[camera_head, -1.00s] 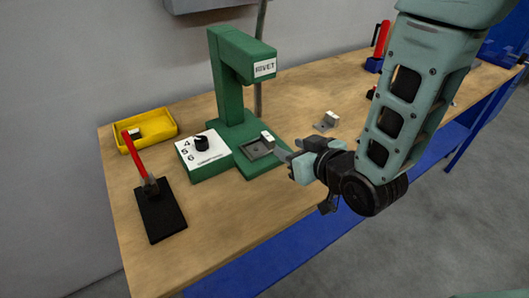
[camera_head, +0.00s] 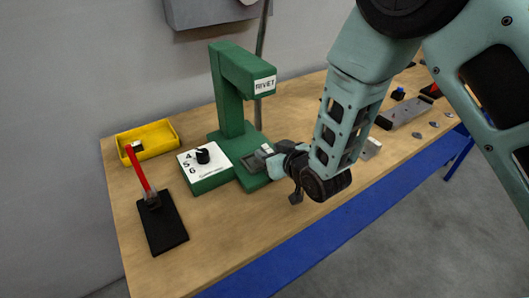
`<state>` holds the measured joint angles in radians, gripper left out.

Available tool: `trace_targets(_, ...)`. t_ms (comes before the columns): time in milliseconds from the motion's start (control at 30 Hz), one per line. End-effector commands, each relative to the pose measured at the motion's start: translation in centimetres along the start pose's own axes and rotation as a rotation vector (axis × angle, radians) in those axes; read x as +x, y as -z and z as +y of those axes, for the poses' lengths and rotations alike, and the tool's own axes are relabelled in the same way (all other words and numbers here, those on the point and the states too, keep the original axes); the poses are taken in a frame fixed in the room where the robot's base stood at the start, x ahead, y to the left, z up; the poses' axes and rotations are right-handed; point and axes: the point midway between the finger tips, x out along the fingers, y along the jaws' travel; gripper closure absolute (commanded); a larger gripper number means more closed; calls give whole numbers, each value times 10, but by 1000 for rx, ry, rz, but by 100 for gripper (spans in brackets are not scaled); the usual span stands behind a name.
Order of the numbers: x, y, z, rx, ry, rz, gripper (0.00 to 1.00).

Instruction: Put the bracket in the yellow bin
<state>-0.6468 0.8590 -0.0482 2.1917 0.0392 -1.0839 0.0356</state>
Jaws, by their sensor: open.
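A grey bracket (camera_head: 256,158) sits on the press base and is partly covered by my gripper. My gripper (camera_head: 268,158) is open at the right side of the press base, its fingers at the bracket. I cannot tell whether the fingers touch it.
A white-topped control box (camera_head: 205,165) with a black knob stands left of the press. A red-handled lever on a black plate (camera_head: 162,222) is at front left. Another grey part (camera_head: 371,148) shows right of my arm, with a grey plate (camera_head: 402,112) and small pieces behind it.

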Motion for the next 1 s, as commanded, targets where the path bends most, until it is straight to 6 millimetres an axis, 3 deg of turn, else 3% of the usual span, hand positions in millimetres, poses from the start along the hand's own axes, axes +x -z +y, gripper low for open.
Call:
trace_targets(133,16,2,0,-1,1,2,57)
trace_targets(400,18,0,-1,0,1,1,57)
trace_targets(567,18,1,-1,0,1,1,100)
trace_targets(1000,16,6,-1,0,0,3,100)
